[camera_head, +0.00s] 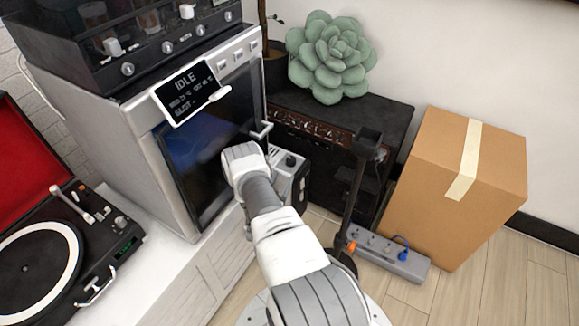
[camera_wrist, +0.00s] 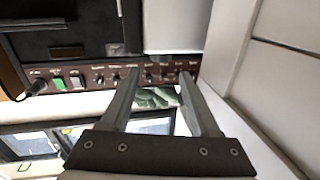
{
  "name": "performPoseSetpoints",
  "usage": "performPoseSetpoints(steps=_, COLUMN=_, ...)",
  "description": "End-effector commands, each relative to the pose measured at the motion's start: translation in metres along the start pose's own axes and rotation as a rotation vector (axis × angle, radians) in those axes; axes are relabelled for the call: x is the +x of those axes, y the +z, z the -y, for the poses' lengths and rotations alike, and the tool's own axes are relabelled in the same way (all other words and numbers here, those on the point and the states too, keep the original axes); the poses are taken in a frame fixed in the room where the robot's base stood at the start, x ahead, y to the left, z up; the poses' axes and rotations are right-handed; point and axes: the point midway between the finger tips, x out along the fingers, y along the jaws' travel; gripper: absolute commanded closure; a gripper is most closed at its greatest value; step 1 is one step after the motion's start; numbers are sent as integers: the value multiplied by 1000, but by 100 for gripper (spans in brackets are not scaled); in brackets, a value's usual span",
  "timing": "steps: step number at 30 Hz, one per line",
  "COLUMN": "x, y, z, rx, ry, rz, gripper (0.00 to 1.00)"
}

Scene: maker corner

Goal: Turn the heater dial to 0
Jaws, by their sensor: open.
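The heater appears to be the small light-grey box (camera_head: 284,182) on the floor side of the white cabinet, partly hidden behind my arm. A dark round knob (camera_head: 291,160), likely its dial, shows on its top; its setting is too small to read. In the head view my wrist is left of the box, in front of the dark-screened machine, and hides the fingers. In the wrist view my gripper (camera_wrist: 158,75) is open, with nothing between the fingers. A pale grey block (camera_wrist: 175,25) beyond the fingertips may be the heater; I cannot make out its dial there.
A black amplifier (camera_head: 390,112) with a knob row stands behind the box; its panel (camera_wrist: 85,77) shows in the wrist view. A green succulent (camera_head: 328,62) sits on it. A dark pole (camera_head: 357,195), power strip (camera_head: 390,255) and carton (camera_head: 450,190) stand right. The cabinet (camera_head: 205,285) is left.

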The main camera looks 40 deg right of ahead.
Motion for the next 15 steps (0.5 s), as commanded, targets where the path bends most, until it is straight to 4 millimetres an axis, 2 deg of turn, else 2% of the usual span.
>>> performPoseSetpoints(steps=1, x=12, y=3, z=-1, rx=2, ry=3, rz=-3, gripper=38)
performPoseSetpoints(steps=6, x=47, y=3, z=-1, rx=1, ry=2, rz=-3, gripper=38)
performPoseSetpoints(steps=10, x=68, y=2, z=-1, rx=2, ry=2, rz=-1, gripper=38)
performPoseSetpoints(steps=15, x=82, y=1, z=0, rx=0, ry=0, rz=0, gripper=38)
